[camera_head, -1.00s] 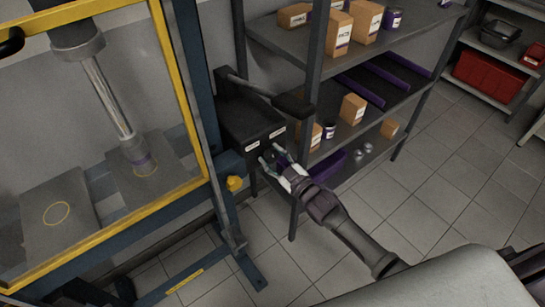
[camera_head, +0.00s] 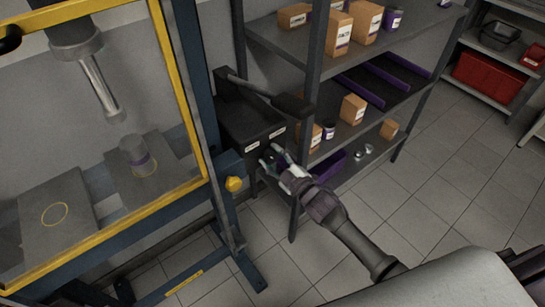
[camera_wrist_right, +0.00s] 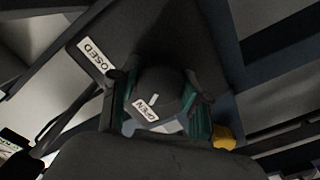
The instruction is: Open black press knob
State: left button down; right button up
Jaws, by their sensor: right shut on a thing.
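The black press knob (camera_wrist_right: 160,92) is on the front of a dark control box (camera_head: 245,122) on the press's right side. My right gripper (camera_head: 270,160) is shut on the knob, one finger on each side, in the right wrist view (camera_wrist_right: 160,110). The "OPEN" label (camera_wrist_right: 145,110) shows near the knob, and a label ending in "OSED" (camera_wrist_right: 97,65) shows to its upper left. In the head view the fingers mostly hide the knob. My left gripper is not in view.
A yellow knob (camera_head: 234,184) is on the press frame left of my gripper. A black lever (camera_head: 265,92) sticks out above the control box. Shelves (camera_head: 280,42) with cartons stand close on the right. The tiled floor (camera_head: 440,190) farther right is clear.

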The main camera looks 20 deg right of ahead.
jog(key=o, duration=1.1)
jog(key=shift+o, duration=0.2)
jog(key=shift+s, duration=0.1)
jog(key=v, duration=1.1)
jog(key=shift+s+d, duration=0.15)
jog(key=shift+s, duration=0.25)
